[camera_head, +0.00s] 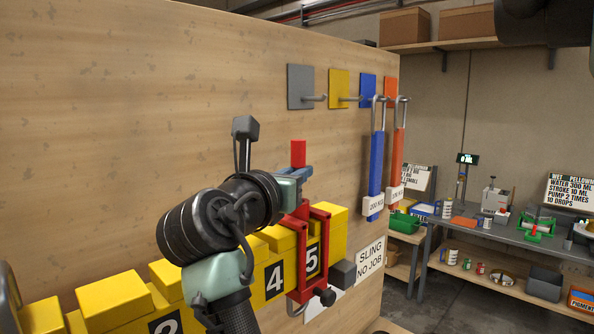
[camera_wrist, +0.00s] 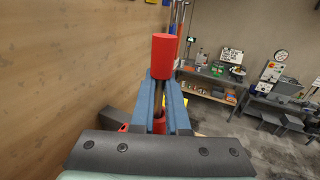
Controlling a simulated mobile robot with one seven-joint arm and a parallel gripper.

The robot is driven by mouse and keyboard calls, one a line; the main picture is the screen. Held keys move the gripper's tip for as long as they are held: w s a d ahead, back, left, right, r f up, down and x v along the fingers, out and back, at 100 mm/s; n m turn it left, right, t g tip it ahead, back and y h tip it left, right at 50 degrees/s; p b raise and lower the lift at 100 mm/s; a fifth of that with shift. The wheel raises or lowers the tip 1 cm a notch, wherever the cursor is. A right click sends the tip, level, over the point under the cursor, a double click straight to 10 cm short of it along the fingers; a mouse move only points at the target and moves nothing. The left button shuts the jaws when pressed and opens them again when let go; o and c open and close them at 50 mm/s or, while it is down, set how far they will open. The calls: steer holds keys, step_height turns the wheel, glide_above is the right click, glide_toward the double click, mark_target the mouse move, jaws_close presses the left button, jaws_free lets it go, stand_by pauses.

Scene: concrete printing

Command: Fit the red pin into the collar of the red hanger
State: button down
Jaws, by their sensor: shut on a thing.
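The red pin (camera_head: 298,153) stands upright with its thick red head above my gripper (camera_head: 299,174). In the wrist view the pin's head (camera_wrist: 164,56) rises above the blue fingers of my gripper (camera_wrist: 162,92), which are shut on its thinner shaft. The red hanger (camera_head: 325,245) is a red frame around the yellow block marked 5, with a dark knob low down. A red part, apparently its collar (camera_wrist: 160,121), shows below the shaft between the fingers. I cannot tell whether the pin's lower end is inside it.
A wooden panel (camera_head: 150,80) runs close behind my arm. Yellow blocks (camera_head: 112,296) line its foot. Blue (camera_head: 376,165) and orange (camera_head: 398,150) slings hang from hooks at right. A sign (camera_head: 369,258) stands below them. A workbench (camera_head: 510,240) stands further right.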

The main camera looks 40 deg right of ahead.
steer(key=shift+f+b, duration=0.85)
steer(key=shift+f, duration=1.15)
steer(key=c, duration=0.9)
jaws_free()
steer(key=shift+f, duration=0.1)
steer(key=shift+o, duration=0.3)
steer(key=shift+f, duration=0.1)
steer(key=shift+f, duration=0.1)
steer(key=shift+s+a+b, duration=0.1)
steer(key=shift+a+b, duration=0.2)
steer(key=b+v, duration=0.5)
steer(key=v, duration=0.7)
steer(key=shift+a+r+b, duration=0.25)
steer(key=shift+r+b, duration=0.1)
steer(key=shift+r, duration=0.05)
steer(key=shift+s+d, duration=0.1)
